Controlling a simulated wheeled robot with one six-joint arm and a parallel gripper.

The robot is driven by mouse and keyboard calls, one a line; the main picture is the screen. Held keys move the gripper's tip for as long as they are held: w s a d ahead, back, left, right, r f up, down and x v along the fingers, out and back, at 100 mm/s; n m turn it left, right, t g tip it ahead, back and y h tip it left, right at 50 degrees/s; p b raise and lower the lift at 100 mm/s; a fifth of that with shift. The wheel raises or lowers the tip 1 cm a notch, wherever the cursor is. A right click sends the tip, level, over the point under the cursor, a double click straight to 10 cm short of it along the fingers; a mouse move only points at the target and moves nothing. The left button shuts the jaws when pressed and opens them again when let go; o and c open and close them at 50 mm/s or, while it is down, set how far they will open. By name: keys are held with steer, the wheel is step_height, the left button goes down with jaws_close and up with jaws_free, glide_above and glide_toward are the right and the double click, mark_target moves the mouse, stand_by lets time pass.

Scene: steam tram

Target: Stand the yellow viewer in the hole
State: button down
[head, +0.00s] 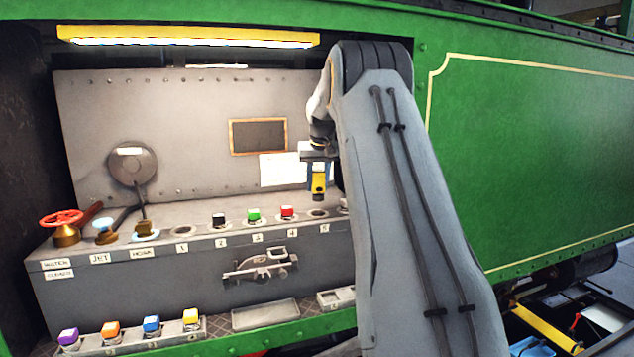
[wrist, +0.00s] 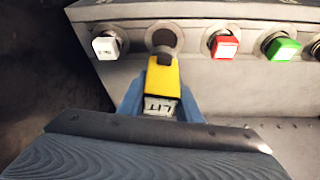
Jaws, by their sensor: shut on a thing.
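My gripper (wrist: 158,105) is shut on the yellow viewer (wrist: 162,78), a yellow block with a dark lower end and a white label reading "LIT". In the head view the yellow viewer (head: 318,183) hangs upright from my gripper (head: 318,160). It is above the empty round hole (head: 318,212) marked 5, with a small gap seen between them. In the wrist view the hole (wrist: 165,38) shows just beyond the viewer's dark end, which overlaps its near rim.
A red-topped knob (head: 287,212) and a white knob (wrist: 105,45) flank the hole. Green (head: 254,215) and black (head: 219,219) knobs stand further left. Hole 1 (head: 182,232) is empty. Purple, orange, blue and yellow-topped (head: 190,317) pieces stand on the lower step.

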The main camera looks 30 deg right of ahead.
mark_target(317, 195)
steer(key=shift+f+b, duration=1.35)
steer(key=shift+f, duration=1.2)
steer(key=c, duration=0.6)
jaws_free()
steer(key=shift+o, duration=0.2)
steer(key=shift+r, duration=0.35)
steer(key=shift+r+p, duration=0.35)
steer(key=shift+p, duration=0.1)
steer(key=shift+r+p, duration=0.4)
steer(key=shift+r, duration=0.2)
steer(key=shift+r+p, duration=1.6)
steer(key=shift+r, duration=0.8)
